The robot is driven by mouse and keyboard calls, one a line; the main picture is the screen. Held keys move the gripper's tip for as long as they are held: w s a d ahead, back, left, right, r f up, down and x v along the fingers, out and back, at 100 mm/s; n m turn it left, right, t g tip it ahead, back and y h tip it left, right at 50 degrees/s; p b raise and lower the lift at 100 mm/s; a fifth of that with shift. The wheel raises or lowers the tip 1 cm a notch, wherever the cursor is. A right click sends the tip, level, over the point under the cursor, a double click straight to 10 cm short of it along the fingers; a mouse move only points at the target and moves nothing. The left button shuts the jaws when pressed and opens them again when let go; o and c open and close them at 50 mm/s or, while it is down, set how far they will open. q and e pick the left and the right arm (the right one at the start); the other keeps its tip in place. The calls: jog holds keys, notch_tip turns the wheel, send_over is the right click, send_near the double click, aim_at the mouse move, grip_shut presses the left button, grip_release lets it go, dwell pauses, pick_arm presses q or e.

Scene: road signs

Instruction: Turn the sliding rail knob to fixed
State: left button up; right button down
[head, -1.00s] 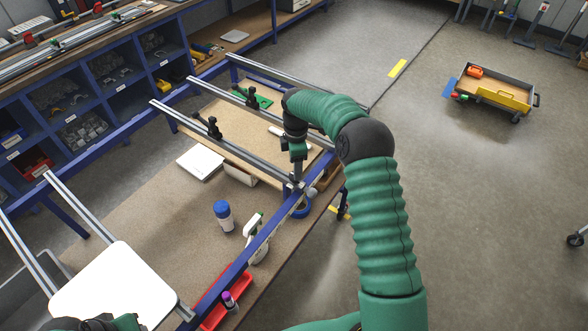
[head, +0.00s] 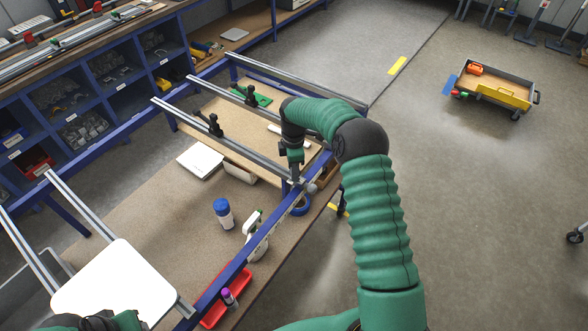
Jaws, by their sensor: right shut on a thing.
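The blue frame (head: 232,268) carries several grey sliding rails, one of them the near middle rail (head: 240,147). My right gripper (head: 295,181) is at the right end of this rail, where it meets the blue front beam. It points down and is shut on a small knob there; the knob is mostly hidden by the gripper and wrist, so its setting cannot be read. My left gripper is not clearly seen; only a dark and green part of my left arm shows at the bottom left edge, over the white sign plate (head: 115,285).
Black clamps (head: 212,124) stand on the rails. Below, on the brown shelf, are a blue bottle (head: 222,213), a spray bottle (head: 254,237), a red tray (head: 226,296) and blue tape (head: 300,206). A wooden cart (head: 495,88) stands on open floor at right.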

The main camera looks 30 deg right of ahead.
jog(key=shift+s+a+f+m, duration=0.1)
jog(key=shift+s+a+m, duration=0.2)
jog(key=shift+m, duration=0.1)
jog(key=m, duration=0.2)
jog(key=shift+d+m, duration=0.15)
jog(key=shift+m, duration=0.15)
jog(key=m, duration=0.4)
jog(key=shift+f+m, duration=0.1)
jog(key=shift+m, duration=0.2)
jog(key=m, duration=0.5)
jog(key=shift+s, duration=0.1)
pick_arm(q)
jog(key=shift+a, duration=0.3)
pick_arm(e)
jog(key=shift+m, duration=2.5)
jog(key=c, duration=1.4)
grip_release()
pick_arm(q)
jog(key=shift+s+d, duration=0.1)
pick_arm(e)
jog(key=o, duration=0.4)
